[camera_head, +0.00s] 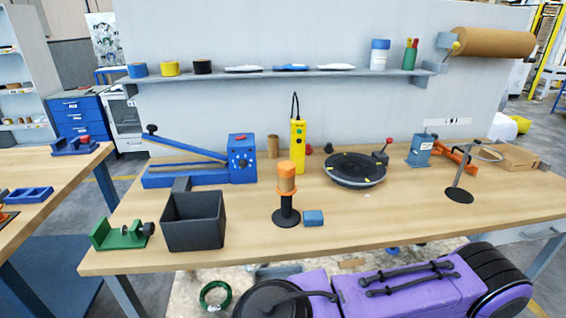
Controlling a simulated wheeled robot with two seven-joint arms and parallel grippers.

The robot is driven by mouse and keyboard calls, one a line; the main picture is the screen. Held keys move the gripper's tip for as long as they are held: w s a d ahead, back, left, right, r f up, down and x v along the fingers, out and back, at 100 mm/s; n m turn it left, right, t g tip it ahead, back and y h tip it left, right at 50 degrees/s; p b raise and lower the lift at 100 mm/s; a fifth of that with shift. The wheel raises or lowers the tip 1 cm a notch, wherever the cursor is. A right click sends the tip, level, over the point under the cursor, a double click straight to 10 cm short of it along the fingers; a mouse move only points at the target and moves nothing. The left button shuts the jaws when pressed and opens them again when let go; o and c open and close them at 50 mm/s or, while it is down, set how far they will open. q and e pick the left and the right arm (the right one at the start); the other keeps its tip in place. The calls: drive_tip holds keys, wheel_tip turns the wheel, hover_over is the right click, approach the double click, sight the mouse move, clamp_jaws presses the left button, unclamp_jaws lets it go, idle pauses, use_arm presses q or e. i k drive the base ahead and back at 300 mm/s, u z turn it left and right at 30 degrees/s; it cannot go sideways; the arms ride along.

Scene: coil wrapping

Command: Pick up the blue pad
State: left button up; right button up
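The blue pad (313,218) is a small blue block lying flat on the wooden workbench (400,235), near its front edge. It sits just right of the round black base of a stand (288,203) with an orange and tan top. Its top and front faces show, and nothing covers it. I cannot make out either of my grippers in the head view, and nothing is seen holding the pad.
A black open bin (193,222) and a green clamp (121,235) stand to the left. Behind are a blue lever tool (242,160), a yellow device (297,148) and a black turntable (355,171). The bench right of the pad is clear.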

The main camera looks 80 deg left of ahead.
sight(310, 218)
drive_tip(key=k, duration=0.25)
drive_tip(key=u, duration=1.15)
